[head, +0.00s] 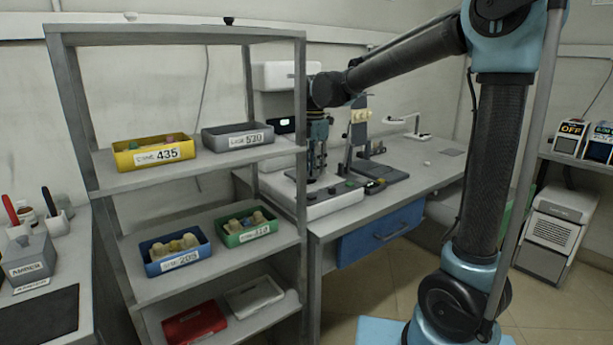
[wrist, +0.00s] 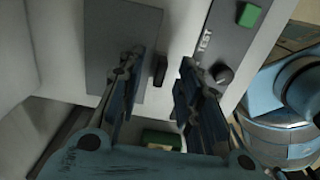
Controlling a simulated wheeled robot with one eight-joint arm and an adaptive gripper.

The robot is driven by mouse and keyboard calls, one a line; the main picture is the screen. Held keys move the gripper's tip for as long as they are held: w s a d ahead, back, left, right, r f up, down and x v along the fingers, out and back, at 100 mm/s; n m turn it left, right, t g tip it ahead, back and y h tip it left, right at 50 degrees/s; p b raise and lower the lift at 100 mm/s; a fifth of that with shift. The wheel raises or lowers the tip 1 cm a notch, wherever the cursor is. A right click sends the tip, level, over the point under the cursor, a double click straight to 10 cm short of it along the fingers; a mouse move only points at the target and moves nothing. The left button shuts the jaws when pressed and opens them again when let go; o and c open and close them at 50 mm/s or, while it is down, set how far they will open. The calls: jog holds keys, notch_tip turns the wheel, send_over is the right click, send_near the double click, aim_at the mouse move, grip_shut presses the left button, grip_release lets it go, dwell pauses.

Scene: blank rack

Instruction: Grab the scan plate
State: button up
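A flat dark grey plate (wrist: 118,30), which I take to be the scan plate, lies on a white device (wrist: 182,30) in the wrist view. A small black handle or knob (wrist: 160,70) stands at its right edge. My gripper (wrist: 164,62) is open, with one finger in front of the plate and the other to its right. The black piece shows in the gap between the fingers; I cannot tell whether either touches it. In the head view my gripper (head: 314,172) points down at the white device (head: 335,200) on the bench, hiding most of the plate area.
A dark panel marked TEST, with a green button (wrist: 249,14) and black knob (wrist: 222,74), lies right of the fingers. A grey shelf rack (head: 190,190) with labelled bins stands close left of my gripper. Bench (head: 430,165) room is free at right.

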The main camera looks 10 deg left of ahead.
jog(key=shift+f, duration=0.35)
grip_shut()
jog(key=shift+s+d+r, duration=0.15)
jog(key=shift+r, duration=0.5)
notch_tip(320, 180, up, 6)
jog(key=shift+f, duration=0.1)
jog(key=s+d, duration=1.2)
jog(key=d, duration=0.3)
jog(key=shift+s, duration=0.35)
